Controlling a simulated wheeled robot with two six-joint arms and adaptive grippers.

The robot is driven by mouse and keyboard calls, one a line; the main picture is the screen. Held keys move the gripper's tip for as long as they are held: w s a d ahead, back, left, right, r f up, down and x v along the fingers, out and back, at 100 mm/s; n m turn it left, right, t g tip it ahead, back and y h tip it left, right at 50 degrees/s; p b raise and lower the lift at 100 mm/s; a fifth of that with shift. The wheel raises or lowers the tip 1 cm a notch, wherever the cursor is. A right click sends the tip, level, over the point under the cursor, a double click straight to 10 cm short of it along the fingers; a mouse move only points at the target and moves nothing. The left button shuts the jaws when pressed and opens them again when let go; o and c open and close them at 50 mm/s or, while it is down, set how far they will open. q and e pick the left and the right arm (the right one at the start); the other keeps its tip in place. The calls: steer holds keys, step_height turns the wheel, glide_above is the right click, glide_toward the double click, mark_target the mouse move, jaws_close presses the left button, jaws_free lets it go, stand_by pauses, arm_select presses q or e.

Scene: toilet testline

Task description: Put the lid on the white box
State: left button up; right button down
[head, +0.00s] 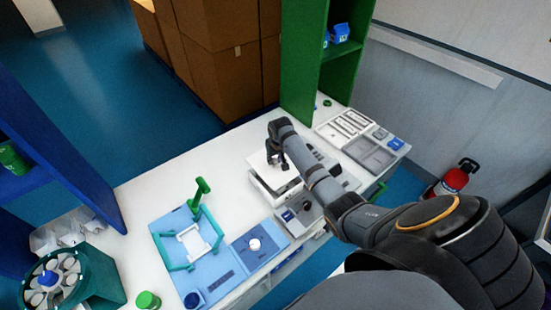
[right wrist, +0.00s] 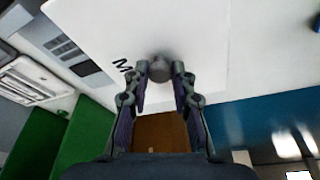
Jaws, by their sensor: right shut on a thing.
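My right gripper (head: 277,162) reaches in over the white box (head: 268,198) on the white worktop. In the right wrist view its two fingers (right wrist: 160,84) are closed around a round grey knob (right wrist: 160,66). The knob is on a flat white lid (right wrist: 205,40) with dark lettering, which fills much of that view. In the head view the lid (head: 258,162) is at the top of the box, partly hidden by the gripper. I cannot tell whether it touches the box rim all round. My left gripper is not in view.
A blue fixture with a green clamp (head: 201,190) stands left on the worktop (head: 150,193). A grey device (head: 300,218) is close in front of the box. Grey trays (head: 370,155) lie at right. A green shelf (head: 300,60) rises behind.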

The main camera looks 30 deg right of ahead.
mark_target(275, 165)
steer(key=f+b, duration=0.2)
steer(key=shift+d+f, duration=0.25)
steer(key=shift+f, duration=0.05)
steer(key=shift+a+f+b, duration=0.1)
steer(key=shift+f+b, duration=0.75)
steer(key=shift+b, duration=0.1)
steer(key=shift+a+f, duration=0.1)
steer(key=shift+f, duration=0.1)
steer(key=shift+f+b, duration=0.3)
steer(key=shift+f, duration=0.2)
arm_select(q)
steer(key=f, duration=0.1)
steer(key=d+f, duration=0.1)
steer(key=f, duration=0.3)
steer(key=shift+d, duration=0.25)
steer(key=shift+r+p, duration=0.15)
steer(key=shift+p, duration=0.15)
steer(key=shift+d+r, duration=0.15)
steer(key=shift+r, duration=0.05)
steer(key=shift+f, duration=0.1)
arm_select(e)
steer(key=shift+f, duration=0.45)
